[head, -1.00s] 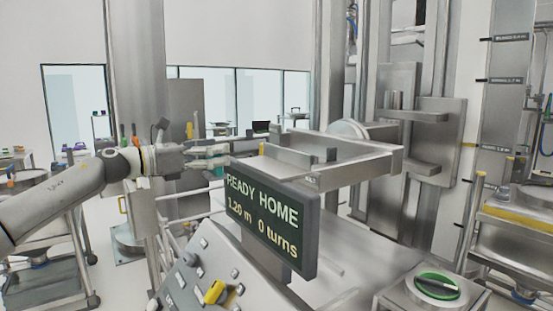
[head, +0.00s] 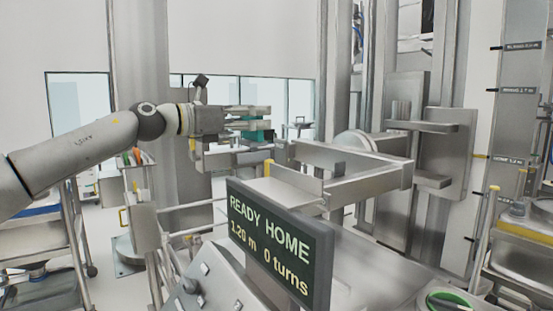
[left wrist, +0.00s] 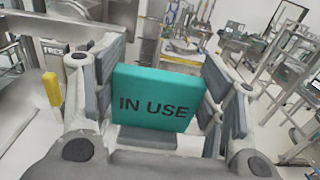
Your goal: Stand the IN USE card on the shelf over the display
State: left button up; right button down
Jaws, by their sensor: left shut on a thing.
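My left gripper (head: 250,118) is shut on the teal IN USE card (head: 257,134), which it holds in the air. The fingers hide much of the card in the head view. In the left wrist view the card (left wrist: 155,98) sits between the two fingers, its lettering upright and facing the camera. The display (head: 278,245) reads READY HOME, 1.20 m, 0 turns, and is below and slightly right of the gripper. A pale flat ledge (head: 285,190) shows just behind the display's top edge; I cannot tell if it is the shelf. My right gripper is not in view.
A metal fork-like frame (head: 350,175) reaches out from the column, right of the gripper and close to it. A control panel (head: 205,285) slopes below the display. A cart (head: 45,240) stands at left. A green round button (head: 445,301) is at lower right.

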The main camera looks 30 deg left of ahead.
pick_arm(q)
jog(key=d+f+p, duration=0.1)
jog(key=d+f, duration=0.1)
jog(key=d+f+p, duration=0.1)
jog(key=d+f, duration=0.1)
jog(key=f, duration=0.1)
jog(key=w+d+f+p, duration=0.1)
jog(key=d+f+p, duration=0.1)
jog(key=f, duration=0.1)
jog(key=shift+f, duration=0.25)
jog(key=shift+s+f, duration=0.1)
jog(key=shift+f, duration=0.35)
jog(key=shift+a, duration=0.1)
jog(key=shift+f, duration=0.15)
jog(key=o, duration=1)
